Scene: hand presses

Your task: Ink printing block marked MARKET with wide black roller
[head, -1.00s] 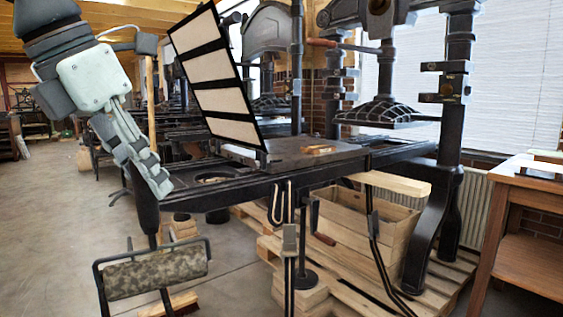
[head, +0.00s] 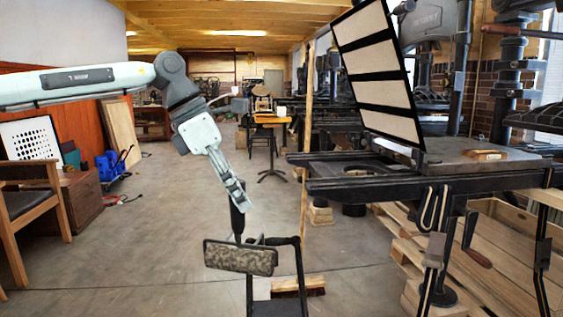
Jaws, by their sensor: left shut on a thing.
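My left gripper (head: 237,199) points down in the middle left of the view. It is shut on the dark handle (head: 237,224) of a wide roller. A small wooden block (head: 487,155) lies on the flat dark bed (head: 452,157) of the hand press at the right. No lettering on it can be read from here. The roller is well to the left of the block and apart from it. My right gripper is not in view.
The press's hinged frame of pale panels (head: 377,70) stands open and tilted. Its black rails (head: 330,187) reach towards the left. A pallet (head: 410,250) lies beneath. A wooden chair (head: 40,205) stands at far left.

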